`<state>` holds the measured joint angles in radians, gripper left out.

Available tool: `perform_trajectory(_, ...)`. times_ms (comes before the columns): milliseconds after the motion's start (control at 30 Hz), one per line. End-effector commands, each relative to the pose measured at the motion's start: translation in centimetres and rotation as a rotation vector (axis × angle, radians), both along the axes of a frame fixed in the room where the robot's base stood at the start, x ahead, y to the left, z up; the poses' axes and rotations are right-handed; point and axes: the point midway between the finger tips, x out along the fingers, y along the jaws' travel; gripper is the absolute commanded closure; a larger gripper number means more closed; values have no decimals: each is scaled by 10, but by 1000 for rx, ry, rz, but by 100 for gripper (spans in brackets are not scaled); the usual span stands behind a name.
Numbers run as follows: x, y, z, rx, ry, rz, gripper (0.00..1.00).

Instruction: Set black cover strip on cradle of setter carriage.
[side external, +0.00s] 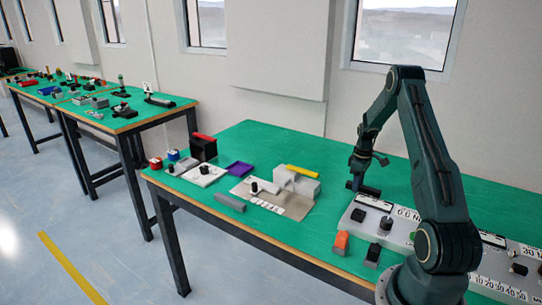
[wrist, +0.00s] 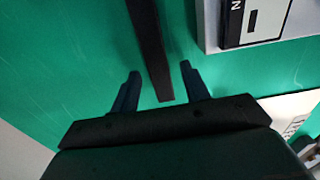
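The black cover strip (wrist: 148,45) is a long dark bar in the wrist view, running from the top edge down between my fingers. My gripper (wrist: 160,70) is open, with one finger on each side of the strip and green table showing in both gaps. In the side view my gripper (side external: 356,183) is low over the table, and a dark bar (side external: 371,191) shows beside it. I cannot tell for sure which part is the setter carriage or its cradle; a pale block assembly (side external: 298,184) with a yellow bar (side external: 303,172) on top stands left of my gripper.
A grey panel with a display and knobs (side external: 398,224) lies close to my gripper; its edge shows in the wrist view (wrist: 211,25). A grey bar (side external: 230,202), purple tray (side external: 240,168) and black box with red top (side external: 203,148) are further left.

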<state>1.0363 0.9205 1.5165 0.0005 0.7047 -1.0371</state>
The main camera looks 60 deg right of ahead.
Motion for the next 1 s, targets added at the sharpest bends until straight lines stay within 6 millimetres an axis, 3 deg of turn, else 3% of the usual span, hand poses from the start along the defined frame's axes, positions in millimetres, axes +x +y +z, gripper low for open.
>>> perform_trajectory(33,0,0,0,0,0,0,64)
perform_trajectory(200,0,0,0,0,0,0,98)
perform_trajectory(233,0,0,0,0,0,0,100)
perform_trajectory(667,0,0,6,-1,-1,0,100)
perform_trajectory(1000,1,-1,46,-4,-2,0,100)
